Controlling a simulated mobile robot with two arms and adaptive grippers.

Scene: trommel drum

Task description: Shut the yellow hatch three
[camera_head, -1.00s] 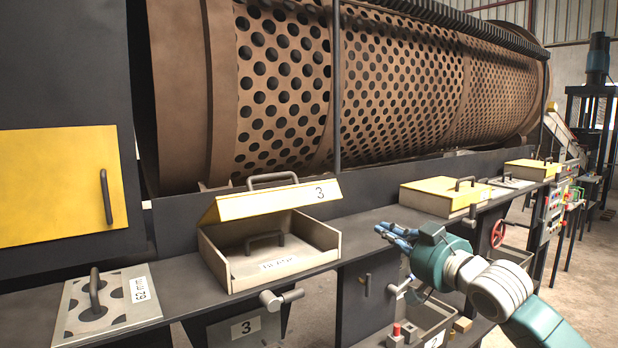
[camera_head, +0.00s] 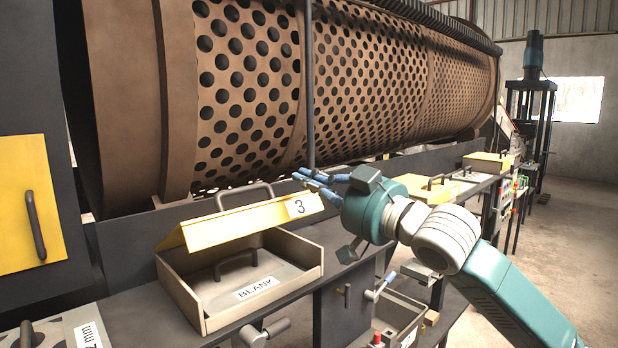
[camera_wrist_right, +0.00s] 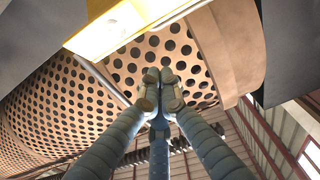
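Yellow hatch three (camera_head: 245,222), marked "3" and with a dark bar handle (camera_head: 245,193), stands tilted open above its grey box (camera_head: 190,300). Inside the box lies a plate labelled "BLANK" (camera_head: 256,289) with its own handle. My right gripper (camera_head: 302,180) is by the lid's right end, level with its upper edge; I cannot tell whether it touches. In the right wrist view, the fingertips of that gripper (camera_wrist_right: 161,78) are together with nothing between them, and the yellow hatch (camera_wrist_right: 125,22) is above them. My left gripper is not in view.
The perforated drum (camera_head: 250,90) and a thin dark upright post (camera_head: 309,90) are behind the hatch. Other yellow hatches (camera_head: 430,187) are farther along the bench to the right. A T-shaped clamp handle (camera_head: 265,331) juts out below the box.

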